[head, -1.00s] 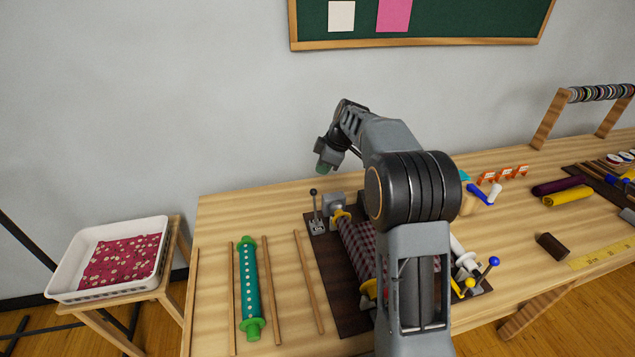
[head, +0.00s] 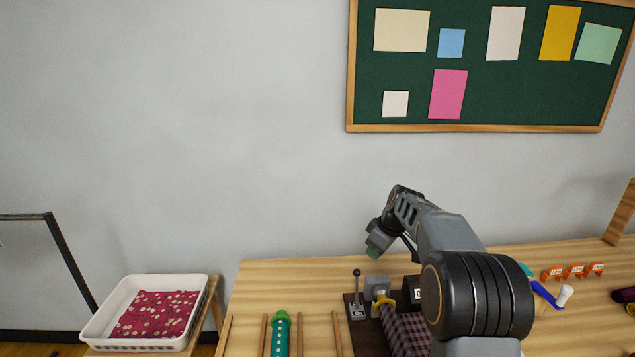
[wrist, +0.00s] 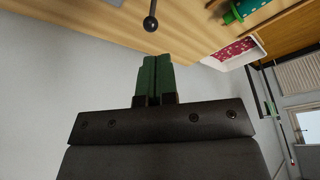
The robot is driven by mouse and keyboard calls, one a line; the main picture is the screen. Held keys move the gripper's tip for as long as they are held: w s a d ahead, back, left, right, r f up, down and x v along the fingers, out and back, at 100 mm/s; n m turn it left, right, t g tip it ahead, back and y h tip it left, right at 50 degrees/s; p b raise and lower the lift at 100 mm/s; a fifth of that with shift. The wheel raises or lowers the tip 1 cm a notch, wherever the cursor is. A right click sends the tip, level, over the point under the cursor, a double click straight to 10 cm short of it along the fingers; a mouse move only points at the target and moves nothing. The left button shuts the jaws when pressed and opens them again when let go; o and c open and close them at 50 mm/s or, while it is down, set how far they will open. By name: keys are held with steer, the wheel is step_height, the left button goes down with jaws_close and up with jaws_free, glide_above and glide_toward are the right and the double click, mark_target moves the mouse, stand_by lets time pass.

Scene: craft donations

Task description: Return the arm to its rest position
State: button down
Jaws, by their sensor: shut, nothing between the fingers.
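My gripper (head: 374,252) is at the end of my raised, bent arm, above the back part of the wooden table in the head view. In the wrist view its two green fingers (wrist: 154,76) are together with nothing between them. The black knob of a lever (head: 357,272) is just below and left of the gripper in the head view. The same knob (wrist: 150,23) shows beyond the fingertips in the wrist view, apart from them.
A plaid fabric roll (head: 404,332) lies on a dark mat, partly hidden by my arm. A green dotted roll (head: 280,338) lies between wooden rails on the table (head: 252,290). A white tray (head: 96,326) with red patterned cloth stands at left. A green board (head: 480,95) hangs on the wall.

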steer(key=s+a+m+t+h, duration=0.1)
steer(key=s+m, duration=0.8)
steer(key=s, duration=2)
steer(key=shift+a+m+t+h, duration=0.3)
steer(key=shift+a+t+h, duration=0.1)
steer(key=shift+a+h, duration=0.75)
steer(key=shift+a+r, duration=0.1)
steer(key=shift+a, duration=0.05)
